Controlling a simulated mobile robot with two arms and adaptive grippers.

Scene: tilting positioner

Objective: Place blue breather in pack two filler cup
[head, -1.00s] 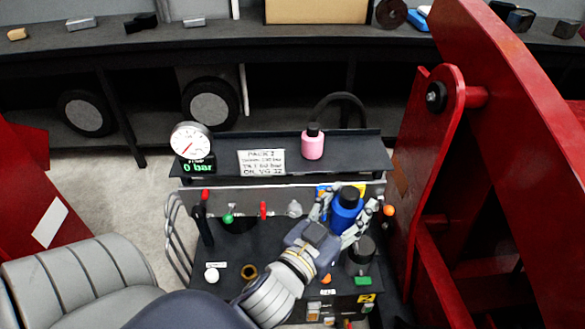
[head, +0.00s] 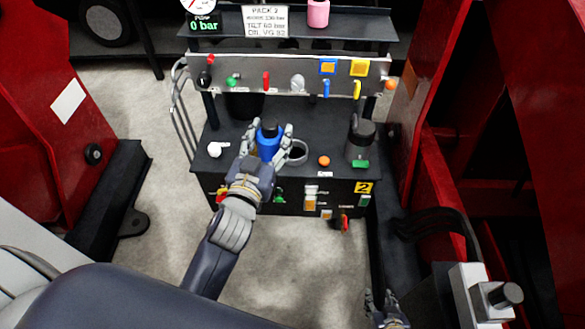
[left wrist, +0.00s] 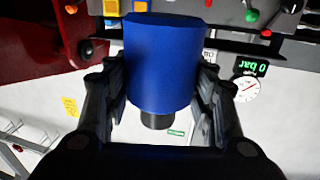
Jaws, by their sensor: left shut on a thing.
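The blue breather (head: 268,143), a blue cylinder with a black end, is between the fingers of my left gripper (head: 267,138), which is shut on it. It looks roughly upright, above the pack's dark shelf (head: 232,168). In the left wrist view the breather (left wrist: 160,65) fills the space between the fingers. A dark round open cup (head: 297,152) is just right of the breather; its label is not readable, and I cannot tell the height gap. My right gripper (head: 381,298) is at the bottom edge, empty, fingers apart.
A dark grey canister (head: 360,140) stands right of the cup, beyond an orange knob (head: 323,160). A white ball knob (head: 214,149) is on the left. A panel of levers (head: 290,76) rises behind under the PACK 2 sign (head: 265,20). Red frames flank the pack.

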